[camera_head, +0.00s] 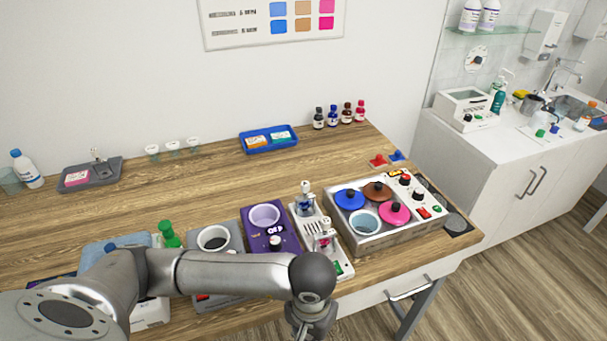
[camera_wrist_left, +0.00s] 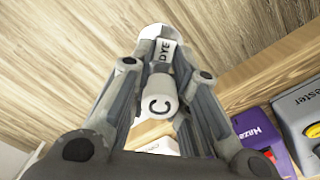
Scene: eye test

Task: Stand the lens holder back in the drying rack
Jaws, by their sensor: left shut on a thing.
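My left gripper (camera_wrist_left: 158,78) is shut on a pale grey-white piece, seen in the left wrist view. It looks like the lens holder (camera_wrist_left: 158,98), with a "C" on its rounded end and a "DYE" label beyond. Its far end is partly hidden by the fingers. In the head view my left arm reaches across the table front and its wrist hangs at the bottom edge; fingers and held piece are out of frame. A white slotted stand that looks like the drying rack (camera_head: 340,266) stands between the purple unit and the dye unit, with holder-like pieces on it. My right gripper is not in view.
The dye unit (camera_head: 388,236) has blue, brown and pink lids and one uncovered pot (camera_head: 364,223). The purple unit (camera_head: 263,243) and a grey unit (camera_head: 214,239) stand left of the rack. A blue tray (camera_head: 268,150) lies behind. The table's middle is clear.

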